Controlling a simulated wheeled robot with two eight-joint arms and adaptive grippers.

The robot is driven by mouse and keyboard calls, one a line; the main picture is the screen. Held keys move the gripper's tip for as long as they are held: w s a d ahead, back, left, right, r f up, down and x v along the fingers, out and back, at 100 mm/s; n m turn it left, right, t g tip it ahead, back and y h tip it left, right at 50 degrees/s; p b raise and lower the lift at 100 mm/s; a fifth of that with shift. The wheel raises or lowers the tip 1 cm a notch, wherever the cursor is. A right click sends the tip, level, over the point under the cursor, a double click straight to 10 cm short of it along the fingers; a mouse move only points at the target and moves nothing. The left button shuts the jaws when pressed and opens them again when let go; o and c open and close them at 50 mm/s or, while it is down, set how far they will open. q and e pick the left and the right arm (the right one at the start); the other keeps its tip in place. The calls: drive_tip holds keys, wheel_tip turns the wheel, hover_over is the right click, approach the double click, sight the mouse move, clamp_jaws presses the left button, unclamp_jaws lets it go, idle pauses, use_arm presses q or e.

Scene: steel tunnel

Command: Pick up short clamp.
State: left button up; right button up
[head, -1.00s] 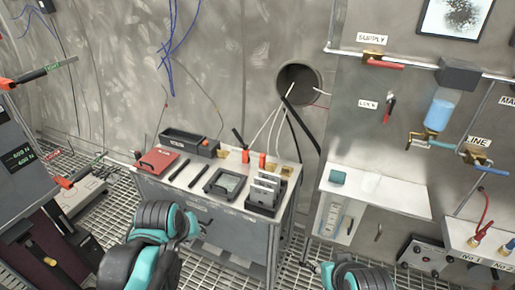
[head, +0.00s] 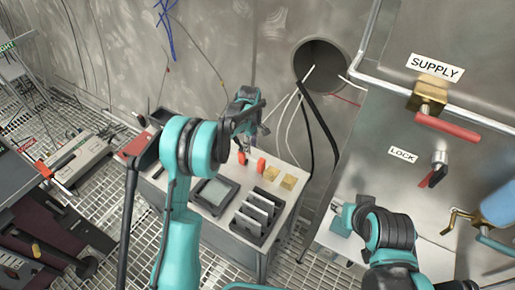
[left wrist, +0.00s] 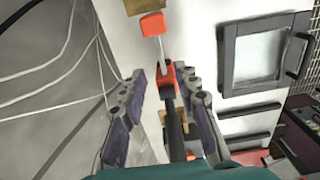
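The short clamp (head: 261,165) lies at the back of the grey bench, with two orange jaws visible in the head view. Its dark handle there is hidden behind my left gripper (head: 256,124). In the left wrist view the clamp (left wrist: 167,82) shows an orange jaw, a silver bar and a black handle. My left gripper (left wrist: 160,88) is open, its fingers on either side of the handle and jaw, with gaps to both. The right arm's end (head: 347,212) is over the right shelf; its fingers are unclear.
A square black-framed tray (head: 213,193) and a slotted rack (head: 256,215) sit nearer on the bench. A teal block (head: 340,229) is on the right shelf. Loose cables (head: 284,125) hang from the wall hole behind.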

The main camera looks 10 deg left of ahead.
sight(250, 157)
use_arm(q)
wheel_tip(250, 157, down, 3)
drive_tip(key=shift+r+b, duration=0.15)
drive_tip(key=shift+b, duration=0.3)
use_arm(e)
drive_tip(key=shift+s+f, duration=0.1)
drive_tip(key=shift+f, duration=0.3)
use_arm(q)
wheel_tip(250, 157, down, 4)
drive_tip(key=shift+a+f+b, duration=0.15)
drive_tip(key=shift+b, duration=0.85)
use_arm(e)
wheel_tip(250, 157, down, 2)
use_arm(q)
drive_tip(key=shift+f, duration=0.5)
use_arm(e)
drive_tip(key=shift+f, duration=0.1)
use_arm(q)
drive_tip(key=shift+r, duration=0.1)
clamp_jaws()
